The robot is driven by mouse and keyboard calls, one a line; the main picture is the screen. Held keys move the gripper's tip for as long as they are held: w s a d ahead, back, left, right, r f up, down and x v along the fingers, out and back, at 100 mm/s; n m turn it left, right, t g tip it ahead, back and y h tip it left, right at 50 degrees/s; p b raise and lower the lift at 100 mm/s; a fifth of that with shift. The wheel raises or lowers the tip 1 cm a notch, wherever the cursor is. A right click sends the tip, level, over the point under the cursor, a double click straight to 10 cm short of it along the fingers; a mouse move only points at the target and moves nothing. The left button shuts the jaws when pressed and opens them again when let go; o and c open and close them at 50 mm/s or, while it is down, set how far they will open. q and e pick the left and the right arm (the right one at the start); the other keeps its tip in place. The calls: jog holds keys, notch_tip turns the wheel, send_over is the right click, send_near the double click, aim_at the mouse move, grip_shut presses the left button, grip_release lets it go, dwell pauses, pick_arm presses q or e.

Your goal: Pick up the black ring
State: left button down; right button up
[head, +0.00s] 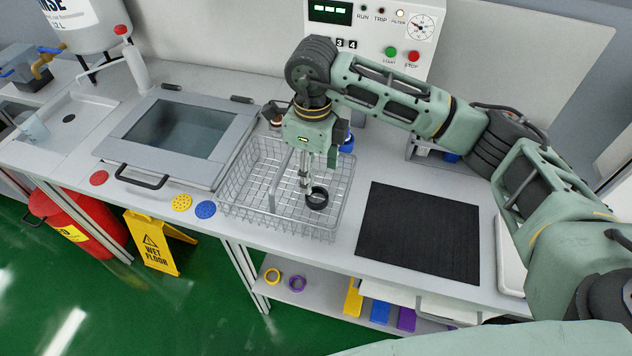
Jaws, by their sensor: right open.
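The black ring (317,203) lies in the wire basket (335,218), right of its middle divider. My right gripper (306,184) points down into the basket, its fingertips just above and to the left of the ring. The gripper is open, and nothing shows held between its fingers. Whether a finger touches the ring is too small to tell. My left gripper is not in view.
A black mat (419,232) lies right of the basket. A lidded machine with a window (175,130) stands left of it. Red, yellow and blue discs (181,202) lie at the counter's front edge. A control panel (372,35) stands behind.

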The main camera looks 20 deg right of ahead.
aim_at(316, 202)
jog(key=shift+s+f, duration=0.15)
jog(key=shift+f, duration=0.3)
jog(key=shift+s+f+p, duration=0.35)
jog(key=shift+f+p, duration=0.15)
jog(key=shift+f, duration=0.1)
jog(key=shift+s+f+p, duration=0.35)
jog(key=shift+f+p, duration=0.15)
jog(key=shift+f, duration=0.05)
notch_tip(316, 202, down, 3)
jog(key=shift+w+r+p, duration=0.1)
jog(key=shift+w+p, duration=0.05)
jog(key=shift+p, duration=0.2)
jog(key=shift+d+f, duration=0.1)
jog(key=shift+f, duration=0.35)
jog(key=c, duration=0.4)
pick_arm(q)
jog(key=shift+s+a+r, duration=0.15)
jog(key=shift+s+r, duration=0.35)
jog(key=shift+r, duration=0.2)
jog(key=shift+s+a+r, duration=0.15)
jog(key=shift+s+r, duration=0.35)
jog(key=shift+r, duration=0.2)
pick_arm(e)
jog(key=c, duration=0.7)
